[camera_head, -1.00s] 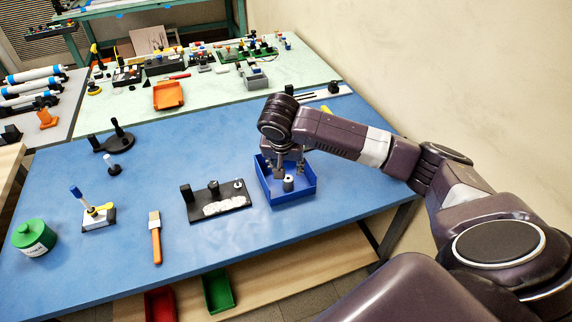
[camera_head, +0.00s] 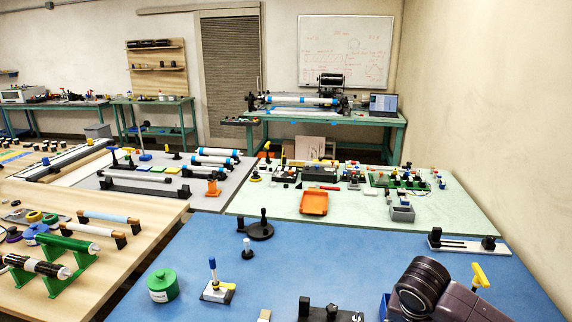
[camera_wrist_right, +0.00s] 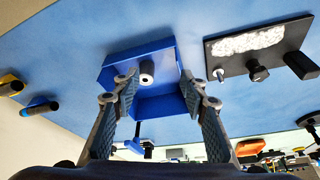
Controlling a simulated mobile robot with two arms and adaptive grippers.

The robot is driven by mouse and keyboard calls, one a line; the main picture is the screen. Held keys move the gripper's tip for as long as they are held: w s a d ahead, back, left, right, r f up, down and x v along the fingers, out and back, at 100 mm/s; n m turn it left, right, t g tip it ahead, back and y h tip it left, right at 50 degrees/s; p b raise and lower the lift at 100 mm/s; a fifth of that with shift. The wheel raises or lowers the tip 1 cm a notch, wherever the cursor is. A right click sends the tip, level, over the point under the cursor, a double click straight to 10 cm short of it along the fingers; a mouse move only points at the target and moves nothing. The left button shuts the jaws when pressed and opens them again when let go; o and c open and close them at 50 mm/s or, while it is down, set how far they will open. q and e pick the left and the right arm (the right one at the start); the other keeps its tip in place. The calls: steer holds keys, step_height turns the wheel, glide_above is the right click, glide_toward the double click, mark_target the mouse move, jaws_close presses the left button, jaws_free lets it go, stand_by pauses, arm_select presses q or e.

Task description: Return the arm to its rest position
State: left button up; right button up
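My right arm shows at the bottom right of the head view, where its fingers are below the picture edge. In the right wrist view my right gripper (camera_wrist_right: 158,86) is open, with nothing between its two fingers. Beyond the fingertips is the blue tray (camera_wrist_right: 116,66), with a small grey spool with a pale end (camera_wrist_right: 147,72) in it. The spool stands apart from the fingers. Only a sliver of the blue tray (camera_head: 384,305) shows beside my arm in the head view. My left gripper is not in view.
A black plate with a white patch (camera_wrist_right: 258,46) lies beside the tray. A yellow-handled tool (camera_head: 480,276) is close to my right arm. A black-and-white fixture (camera_head: 465,243), green jar (camera_head: 162,286) and blue-topped tool (camera_head: 215,280) are on the blue table. Its middle (camera_head: 330,255) is clear.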

steer(key=s+a+f+n, duration=0.1)
steer(key=s+a+f, duration=0.1)
steer(key=a, duration=0.1)
steer(key=s+a+f+n+y, duration=0.1)
steer(key=s+a+f+n, duration=0.1)
steer(key=a, duration=0.1)
steer(key=s+a+f+n+y, duration=0.1)
steer(key=s+a+f, duration=0.1)
steer(key=a, duration=0.1)
steer(key=shift+a, duration=0.25)
steer(key=s+a+f+n+y, duration=0.2)
steer(key=s+a+n, duration=0.1)
steer(key=s+a, duration=0.25)
steer(key=s+d+f+n+h, duration=0.1)
steer(key=s+d, duration=0.2)
steer(key=s, duration=0.4)
steer(key=s+d+f+n, duration=0.1)
steer(key=s+d, duration=0.1)
steer(key=s, duration=0.6)
step_height(320, 180, down, 26)
steer(key=s+g, duration=0.1)
steer(key=s+d+f+g, duration=0.1)
steer(key=s+d+f, duration=0.2)
steer(key=s+f, duration=1.3)
steer(key=shift+s+f+h, duration=0.3)
steer(key=shift+s, duration=0.4)
